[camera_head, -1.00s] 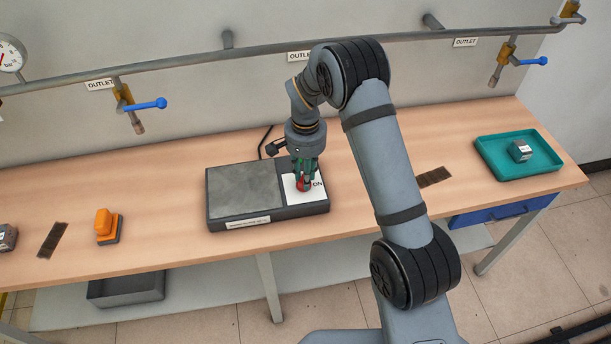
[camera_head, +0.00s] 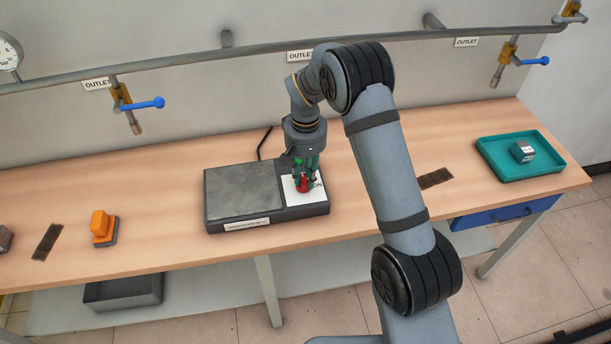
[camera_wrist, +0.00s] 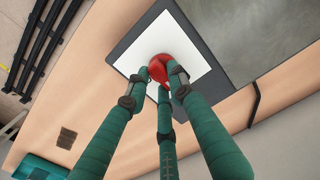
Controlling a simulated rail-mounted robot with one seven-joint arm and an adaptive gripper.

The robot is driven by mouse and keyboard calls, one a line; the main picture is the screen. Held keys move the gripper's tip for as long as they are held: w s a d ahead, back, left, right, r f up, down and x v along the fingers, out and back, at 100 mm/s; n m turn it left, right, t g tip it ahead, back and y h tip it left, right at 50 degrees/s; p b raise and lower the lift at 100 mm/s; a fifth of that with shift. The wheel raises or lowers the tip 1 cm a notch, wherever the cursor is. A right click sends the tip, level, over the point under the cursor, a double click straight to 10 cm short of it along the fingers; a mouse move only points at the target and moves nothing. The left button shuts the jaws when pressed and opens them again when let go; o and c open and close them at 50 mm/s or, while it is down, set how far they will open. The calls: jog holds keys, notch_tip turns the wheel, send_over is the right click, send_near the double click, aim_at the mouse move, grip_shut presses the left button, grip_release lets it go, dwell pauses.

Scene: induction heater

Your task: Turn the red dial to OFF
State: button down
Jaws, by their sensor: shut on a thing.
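The induction heater (camera_head: 242,190) is a dark box on the bench with a grey plate on its left and a white panel on its right. The red dial (camera_head: 303,185) sits on the white panel (camera_head: 318,197). The dial's pointer direction cannot be told.
An orange object (camera_head: 103,228) on a dark base stands to the left. A teal tray (camera_head: 548,172) with a metal block (camera_head: 522,151) is at the right. A pipe (camera_head: 230,53) with blue-handled valves runs along the wall. Bare wood surrounds the heater.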

aim_at(305, 178)
dwell(0.4)
jog(key=c, duration=1.5)
grip_release()
notch_tip(305, 178, up, 12)
jog(key=shift+r, duration=0.1)
notch_tip(305, 178, down, 12)
jog(key=shift+f, duration=0.15)
